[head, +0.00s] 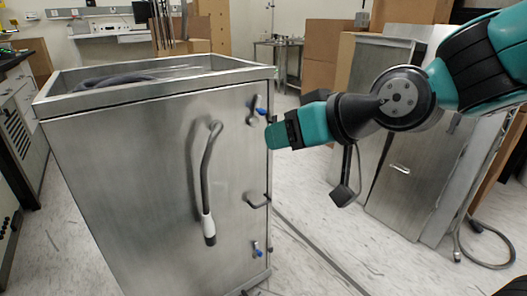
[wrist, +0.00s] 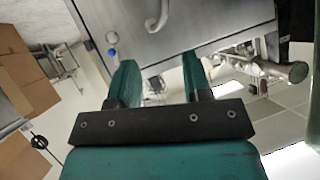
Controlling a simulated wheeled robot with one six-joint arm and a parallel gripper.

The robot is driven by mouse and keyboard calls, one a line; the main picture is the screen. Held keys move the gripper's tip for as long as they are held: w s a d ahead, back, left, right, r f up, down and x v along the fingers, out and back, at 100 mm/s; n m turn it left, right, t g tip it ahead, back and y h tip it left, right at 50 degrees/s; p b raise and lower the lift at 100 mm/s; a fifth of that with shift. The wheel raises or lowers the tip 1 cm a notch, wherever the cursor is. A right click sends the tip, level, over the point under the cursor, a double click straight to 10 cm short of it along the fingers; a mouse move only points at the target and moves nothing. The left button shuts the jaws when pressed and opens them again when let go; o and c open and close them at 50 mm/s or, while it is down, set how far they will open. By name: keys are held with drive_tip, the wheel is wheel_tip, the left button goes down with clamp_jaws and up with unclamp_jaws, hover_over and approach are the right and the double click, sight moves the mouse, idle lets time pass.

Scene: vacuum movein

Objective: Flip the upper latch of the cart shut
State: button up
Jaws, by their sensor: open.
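The cart (head: 140,190) is a tall brushed-metal box with an open top. Its upper latch (head: 253,110), a small grey lever with a blue part, sits near the upper right edge of the front face. My gripper (head: 274,136) is just right of and slightly below this latch in the head view, apparently empty. In the wrist view the two teal fingers of my gripper (wrist: 158,72) stand apart with a gap between them. A blue latch part (wrist: 112,38) shows beyond the left finger; I cannot see contact with it.
Metal panels (head: 400,170) and cardboard boxes (head: 322,50) stand right and behind. Open floor (head: 310,200) lies right of the cart.

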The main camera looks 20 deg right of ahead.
drive_tip(key=w+d+f+m+t+h+b, duration=0.2)
drive_tip(key=w+d+f+t+b, duration=0.35)
drive_tip(key=b, duration=0.35)
drive_tip(key=t+p, duration=0.2)
drive_tip(key=p, duration=0.7)
approach(264, 113)
drive_tip(key=shift+m, duration=0.3)
drive_tip(key=p+x, duration=0.2)
drive_tip(key=p, duration=0.1)
drive_tip(key=p+x, duration=0.6)
drive_tip(key=p, duration=0.1)
drive_tip(key=shift+r, duration=0.35)
drive_tip(key=shift+w+a+f+p, duration=0.15)
drive_tip(key=shift+w+p, duration=0.3)
drive_tip(key=shift+w, duration=0.05)
drive_tip(key=shift+w+a+f+p, duration=0.1)
drive_tip(key=shift+w+f+p, duration=0.05)
drive_tip(key=shift+w+p, duration=0.3)
clamp_jaws()
